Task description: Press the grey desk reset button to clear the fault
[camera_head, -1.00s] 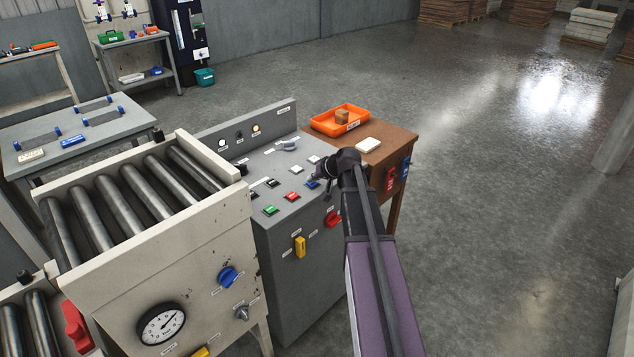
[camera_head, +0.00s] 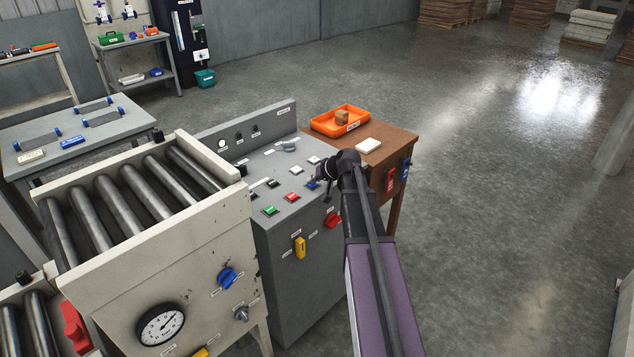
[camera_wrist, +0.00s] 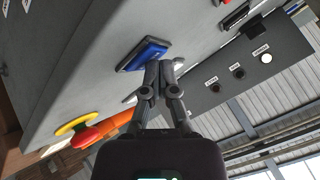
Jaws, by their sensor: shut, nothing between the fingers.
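The grey control desk (camera_head: 290,270) stands mid-picture in the head view, with several coloured buttons on its sloped top. A blue button (camera_head: 312,184) sits near its right edge, partly hidden by my gripper (camera_head: 326,178). In the wrist view the blue button (camera_wrist: 146,53) lies right at the fingertips of my gripper (camera_wrist: 158,66). The fingers are together and empty; I cannot tell whether they touch the button. Its label is unreadable. On the back panel a white lamp (camera_head: 221,143) is lit; the two other lamps, including the right one (camera_head: 256,130), are dark.
A green button (camera_head: 270,210), red button (camera_head: 291,197) and white button (camera_head: 296,169) lie near the blue one. A red knob (camera_head: 333,219) and yellow switch (camera_head: 300,247) stick out in front. A roller press (camera_head: 150,270) stands left; a brown table (camera_head: 390,145) stands behind right.

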